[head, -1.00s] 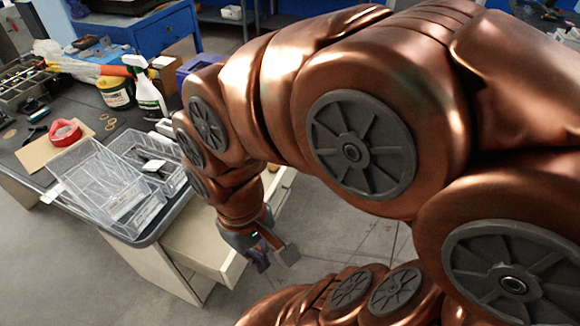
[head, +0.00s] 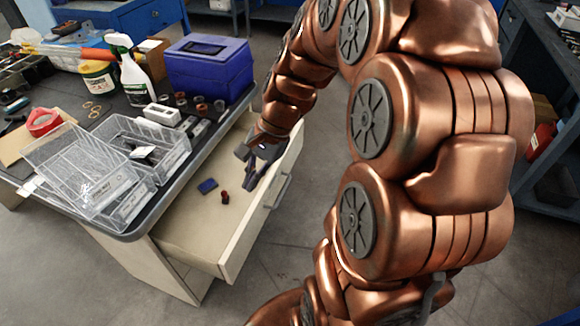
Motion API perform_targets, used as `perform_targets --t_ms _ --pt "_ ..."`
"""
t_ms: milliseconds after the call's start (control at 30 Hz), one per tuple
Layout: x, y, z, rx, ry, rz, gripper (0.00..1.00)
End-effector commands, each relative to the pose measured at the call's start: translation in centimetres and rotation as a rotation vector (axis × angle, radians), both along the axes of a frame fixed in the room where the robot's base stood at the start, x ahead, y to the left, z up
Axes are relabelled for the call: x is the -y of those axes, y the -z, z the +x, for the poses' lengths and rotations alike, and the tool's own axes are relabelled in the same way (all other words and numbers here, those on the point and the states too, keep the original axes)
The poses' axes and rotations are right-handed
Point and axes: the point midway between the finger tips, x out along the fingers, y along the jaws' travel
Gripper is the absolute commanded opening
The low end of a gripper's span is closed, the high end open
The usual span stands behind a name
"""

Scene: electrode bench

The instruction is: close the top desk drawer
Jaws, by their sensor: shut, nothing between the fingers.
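The top desk drawer (head: 192,231) is pulled out from under the dark-topped desk (head: 146,229), and its inside is in view. Its pale front panel (head: 243,238) faces right and carries a grey handle (head: 278,191). A small blue object (head: 207,186) and a small dark red object (head: 225,197) lie in the drawer. My gripper (head: 254,178) is shut and empty, pointing down over the drawer near the inner side of the front panel. I cannot tell whether it touches the panel. My arm hides part of the drawer's far end.
Clear trays (head: 84,170) stand on the desk's near corner. A blue box (head: 208,72), a spray bottle (head: 131,72) and a yellow-labelled tub (head: 100,80) stand farther back. The floor right of the drawer front is clear up to my arm.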

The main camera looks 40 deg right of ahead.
Motion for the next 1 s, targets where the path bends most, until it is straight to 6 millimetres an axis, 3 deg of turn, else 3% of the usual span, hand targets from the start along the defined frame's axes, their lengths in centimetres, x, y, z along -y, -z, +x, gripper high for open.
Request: perform_targets --t_ms 33,167,300,433,600,700,800,1000 --pt "1.6 1.8 1.2 -0.01 0.099 0.034 0.0" --pt "6.1 4.2 4.4 -0.028 0.361 0.118 0.0" --pt "12.0 7.2 6.6 -0.053 0.646 0.219 0.0" --pt "18.0 10.1 7.7 -0.073 0.902 0.315 0.0" --pt "24.7 13.2 7.7 -0.093 1.165 0.42 0.0" --pt "27.3 14.3 7.3 -0.096 1.26 0.458 0.0" --pt "28.6 14.8 7.1 -0.101 1.313 0.48 0.0" --pt "28.6 15.9 7.8 -0.105 1.33 0.49 0.0"
